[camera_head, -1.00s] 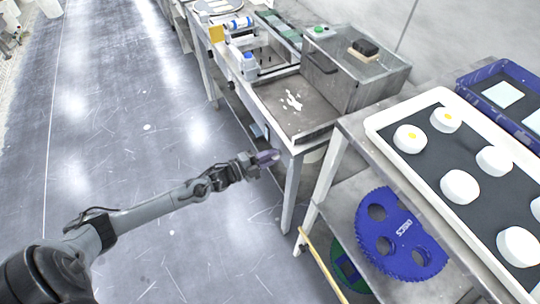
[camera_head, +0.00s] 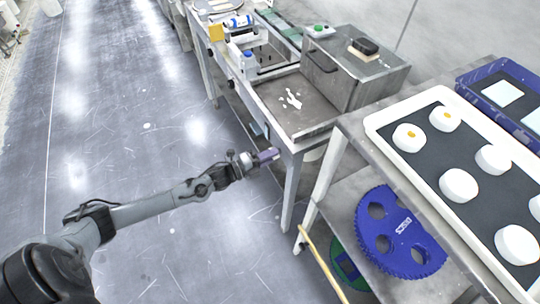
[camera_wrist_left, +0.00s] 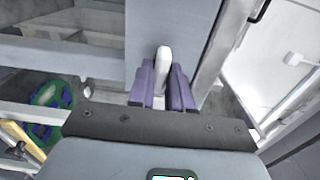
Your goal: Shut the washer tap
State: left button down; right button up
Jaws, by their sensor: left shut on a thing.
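My left gripper (camera_head: 267,155) is at the front of the metal washer bench (camera_head: 300,142), near its front right leg. In the left wrist view its two purple fingers (camera_wrist_left: 163,84) are shut on a slim white lever (camera_wrist_left: 163,66), which appears to be the washer tap's handle. The lever stands upright between the fingers against a grey panel (camera_wrist_left: 150,25). In the head view the gripper hides the lever, and the tap's body cannot be made out. My right gripper is in neither view.
A metal rack (camera_head: 345,128) stands right of the bench, bearing a white-rimmed tray (camera_head: 374,126) of several white pucks. A blue toothed disc (camera_head: 392,250) lies on its lower shelf. A yellow rod (camera_head: 318,258) leans nearby. The floor (camera_head: 120,120) at the left is clear.

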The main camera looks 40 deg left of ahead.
pick_arm(q)
jog(key=shift+s, duration=0.1)
jog(key=c, duration=1.4)
grip_release()
jog(key=shift+o, duration=1.4)
jog(key=p+v, duration=0.2)
jog(key=v, duration=0.8)
jog(key=shift+s, duration=0.25)
